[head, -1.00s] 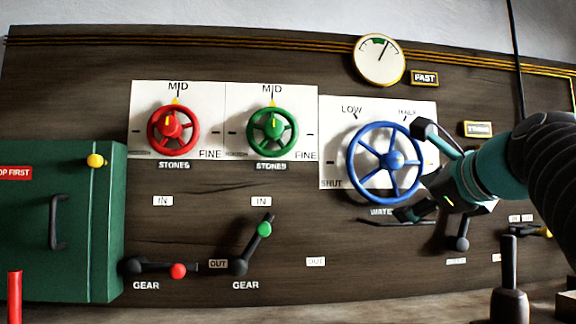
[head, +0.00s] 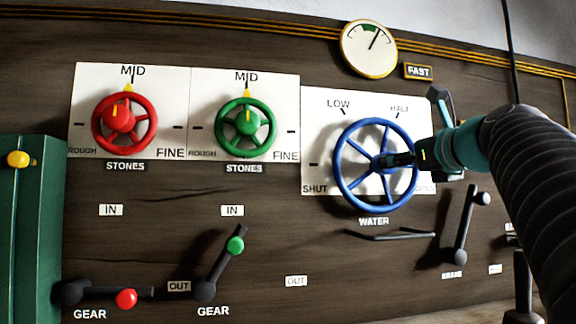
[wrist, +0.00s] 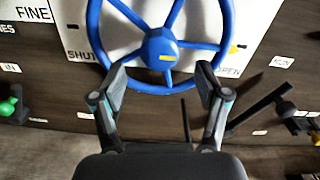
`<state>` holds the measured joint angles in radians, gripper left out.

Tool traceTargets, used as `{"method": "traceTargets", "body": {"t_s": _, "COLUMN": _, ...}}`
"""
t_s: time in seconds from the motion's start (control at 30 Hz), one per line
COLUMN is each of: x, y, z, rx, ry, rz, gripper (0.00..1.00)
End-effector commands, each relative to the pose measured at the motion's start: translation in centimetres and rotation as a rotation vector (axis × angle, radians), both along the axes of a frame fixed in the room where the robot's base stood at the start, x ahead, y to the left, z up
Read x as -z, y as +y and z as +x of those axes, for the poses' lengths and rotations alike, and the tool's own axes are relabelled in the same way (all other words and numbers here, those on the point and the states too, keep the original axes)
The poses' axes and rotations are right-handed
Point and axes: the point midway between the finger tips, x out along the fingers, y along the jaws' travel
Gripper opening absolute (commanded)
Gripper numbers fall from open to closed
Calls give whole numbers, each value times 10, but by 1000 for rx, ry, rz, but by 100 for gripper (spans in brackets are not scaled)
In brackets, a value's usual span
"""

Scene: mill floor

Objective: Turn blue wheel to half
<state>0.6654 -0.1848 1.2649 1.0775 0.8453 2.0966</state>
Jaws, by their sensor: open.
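The blue wheel (head: 351,179) is mounted on a white plate (head: 318,120) marked LOW, HALF and SHUT, with a WATER label below. In the wrist view the blue wheel (wrist: 162,49) fills the top middle, with a yellow mark on its hub. My gripper (head: 408,160) is at the right side of the wheel in the head view and covers part of its rim and spokes.
A red wheel (head: 97,121) and a green wheel (head: 222,128) are left of the blue one. Gear levers with red (head: 126,299) and green (head: 235,245) knobs are below them. A dark lever (head: 462,240) stands close under my arm. A round gauge (head: 368,62) hangs above.

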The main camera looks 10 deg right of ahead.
Motion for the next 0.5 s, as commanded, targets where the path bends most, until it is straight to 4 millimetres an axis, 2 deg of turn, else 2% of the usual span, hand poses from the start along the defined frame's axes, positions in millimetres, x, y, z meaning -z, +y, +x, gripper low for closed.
{"method": "traceTargets", "body": {"t_s": 0.1, "x": 0, "y": 2, "z": 24, "rx": -4, "ry": 2, "rz": 1, "gripper": 74}}
{"method": "traceTargets", "body": {"t_s": 0.3, "x": -1, "y": 3, "z": 58, "rx": -1, "ry": 1, "rz": 0, "gripper": 74}}
{"method": "traceTargets", "body": {"t_s": 0.5, "x": -1, "y": 3, "z": 78, "rx": 3, "ry": -1, "rz": -2, "gripper": 74}}
